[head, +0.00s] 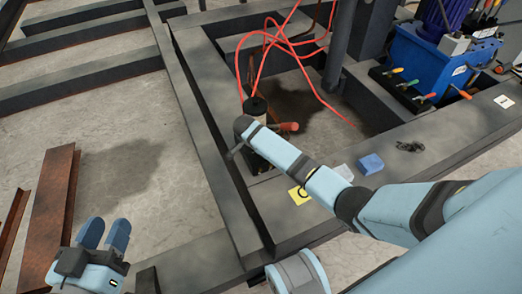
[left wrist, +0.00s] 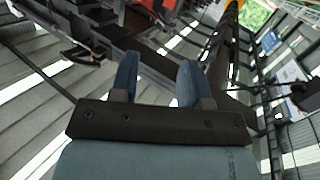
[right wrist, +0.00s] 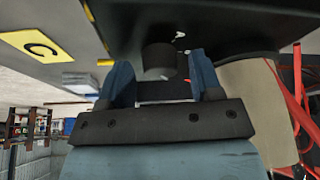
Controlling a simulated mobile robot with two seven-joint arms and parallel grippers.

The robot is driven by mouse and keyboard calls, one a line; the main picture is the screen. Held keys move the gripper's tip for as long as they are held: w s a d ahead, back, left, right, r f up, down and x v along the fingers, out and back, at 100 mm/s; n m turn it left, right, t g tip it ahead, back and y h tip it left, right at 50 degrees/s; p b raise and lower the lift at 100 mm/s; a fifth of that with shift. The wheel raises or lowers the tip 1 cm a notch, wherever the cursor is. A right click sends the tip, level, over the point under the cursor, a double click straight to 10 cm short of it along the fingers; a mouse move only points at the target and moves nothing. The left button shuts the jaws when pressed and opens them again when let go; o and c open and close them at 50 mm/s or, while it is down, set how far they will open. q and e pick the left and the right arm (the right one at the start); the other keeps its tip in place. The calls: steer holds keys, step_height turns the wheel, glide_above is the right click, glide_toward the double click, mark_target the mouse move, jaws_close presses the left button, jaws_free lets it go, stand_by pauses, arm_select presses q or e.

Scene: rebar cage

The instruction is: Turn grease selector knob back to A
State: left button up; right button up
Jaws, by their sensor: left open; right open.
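A dark round knob (right wrist: 158,58), which looks like the grease selector knob, sticks out from a black body (right wrist: 215,22) in the right wrist view. My right gripper (right wrist: 160,78) is open with a finger on either side of the knob, and a gap shows at each side. The knob's pointer and an A mark are not visible. A yellow card with a C (right wrist: 38,47) lies to the left. In the head view, my right arm hides the knob and right fingers; the yellow card (head: 300,195) lies beside it. My left gripper (head: 104,234) is open and empty at lower left.
A dark cylinder (head: 256,107) with red hoses (head: 262,62) stands beyond my right arm. A blue block (head: 371,164) lies on the grey beam. A blue unit with coloured levers (head: 430,62) stands at upper right. Rusty beams (head: 50,215) lie near my left gripper.

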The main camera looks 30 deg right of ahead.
steer(key=c, duration=0.9)
